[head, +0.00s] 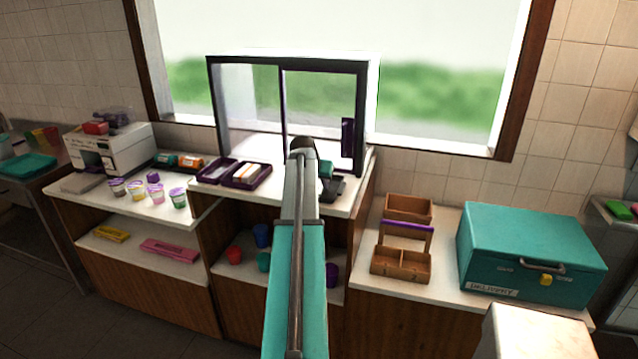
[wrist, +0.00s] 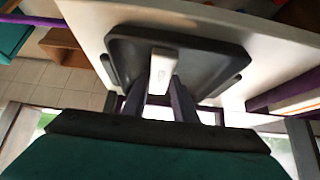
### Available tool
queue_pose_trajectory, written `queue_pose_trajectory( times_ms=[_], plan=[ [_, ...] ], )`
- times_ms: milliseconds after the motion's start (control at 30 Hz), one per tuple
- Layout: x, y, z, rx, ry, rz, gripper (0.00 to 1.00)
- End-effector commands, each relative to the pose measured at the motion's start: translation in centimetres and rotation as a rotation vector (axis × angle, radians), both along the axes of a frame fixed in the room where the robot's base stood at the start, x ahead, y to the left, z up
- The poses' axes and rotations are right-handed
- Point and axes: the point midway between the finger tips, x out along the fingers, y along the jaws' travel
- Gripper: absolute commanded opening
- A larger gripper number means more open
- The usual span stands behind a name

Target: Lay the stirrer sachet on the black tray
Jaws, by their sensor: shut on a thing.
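The black tray (head: 334,191) lies on the white counter by the service window, partly hidden behind my arm in the head view. In the wrist view the tray (wrist: 222,70) fills the upper middle. My gripper (wrist: 161,84) is shut on the stirrer sachet (wrist: 161,62), a narrow white packet between its two dark fingers. The sachet appears in front of the tray's surface; whether it touches the tray cannot be told. In the head view the sachet and fingers are hidden behind my arm.
A dark organiser (head: 245,175) with packets stands left of the tray. The window frame (head: 362,115) rises close behind it. Several topping cups (head: 136,189) stand further left. A wooden caddy (head: 401,262) and a teal delivery box (head: 530,250) are on the lower right counter.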

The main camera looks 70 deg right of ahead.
Motion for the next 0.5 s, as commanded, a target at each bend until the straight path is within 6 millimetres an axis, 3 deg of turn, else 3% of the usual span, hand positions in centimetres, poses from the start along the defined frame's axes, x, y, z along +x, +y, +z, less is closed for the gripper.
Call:
queue_pose_trajectory(
  times_ms=[267, 300, 367, 500],
  plan=[
    [-0.02, 0.0, -0.4, 0.0, 0.0, 0.0, 0.05],
    [-0.02, -0.01, -0.3, 0.0, 0.0, 0.0, 0.32],
    [-0.02, 0.0, -0.29, 0.0, 0.0, 0.0, 0.42],
    [-0.03, 0.0, -0.29, 0.0, 0.0, 0.0, 0.44]
  ],
)
